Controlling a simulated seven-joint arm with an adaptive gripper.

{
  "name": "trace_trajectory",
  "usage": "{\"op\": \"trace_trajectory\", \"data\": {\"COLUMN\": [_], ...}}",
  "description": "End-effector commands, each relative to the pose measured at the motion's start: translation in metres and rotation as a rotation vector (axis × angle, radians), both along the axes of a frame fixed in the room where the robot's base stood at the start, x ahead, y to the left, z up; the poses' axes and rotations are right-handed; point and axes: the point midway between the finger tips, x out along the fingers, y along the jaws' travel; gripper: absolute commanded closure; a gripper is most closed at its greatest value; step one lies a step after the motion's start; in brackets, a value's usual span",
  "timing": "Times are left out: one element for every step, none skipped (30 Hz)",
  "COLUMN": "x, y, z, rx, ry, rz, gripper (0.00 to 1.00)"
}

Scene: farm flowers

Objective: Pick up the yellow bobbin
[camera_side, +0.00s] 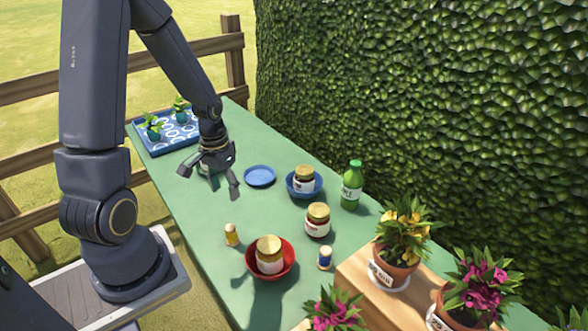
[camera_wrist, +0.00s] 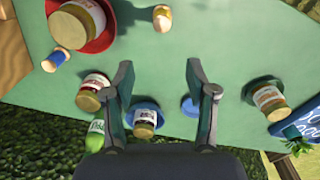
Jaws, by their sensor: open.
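The yellow bobbin (camera_side: 231,235) stands on the green table near its left edge, left of the red bowl. In the wrist view the yellow bobbin (camera_wrist: 162,18) is near the top edge, beyond the fingertips. My gripper (camera_side: 209,182) is open and empty above the table, farther back than the bobbin and apart from it.
A red bowl (camera_side: 292,262) with a jar stands near the yellow bobbin. A blue bobbin (camera_side: 325,258), a jar (camera_side: 317,220), a blue bowl (camera_side: 318,190), a green bottle (camera_side: 351,185) and a blue plate (camera_side: 260,176) stand rightward. A blue tray (camera_side: 150,150) lies behind; flowerpots stand in front.

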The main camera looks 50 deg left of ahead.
Motion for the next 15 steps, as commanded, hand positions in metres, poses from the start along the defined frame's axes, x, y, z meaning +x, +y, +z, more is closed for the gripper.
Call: {"op": "trace_trajectory", "data": {"x": [-0.004,-0.005,-0.005,-0.005,-0.005,-0.005,-0.005,-0.005,-0.005,-0.006,-0.005,-0.005,-0.005,-0.005,-0.005], "y": [0.002,0.003,0.004,0.003,0.003,0.002,0.002,0.001,0.001,0.001,0.001,0.001,0.0,0.0,0.001], "z": [-0.005,-0.008,-0.012,-0.017,-0.023,-0.032,-0.04,-0.047,-0.057,-0.064,-0.07,-0.079,-0.085,-0.092,-0.098], "rx": [-0.008,-0.008,-0.007,-0.008,-0.008,-0.009,-0.01,-0.009,-0.009,-0.009,-0.007,-0.008,-0.009,-0.007,-0.007], "ry": [0.009,0.009,0.009,0.01,0.01,0.012,0.013,0.013,0.014,0.013,0.012,0.011,0.012,0.012,0.011], "rz": [0.016,0.02,0.022,0.021,0.019,0.018,0.019,0.019,0.017,0.017,0.018,0.019,0.019,0.019,0.019], "gripper": [0.43,0.43,0.43,0.43,0.43,0.43,0.43,0.43,0.43,0.43,0.43,0.43,0.43,0.43,0.43]}}
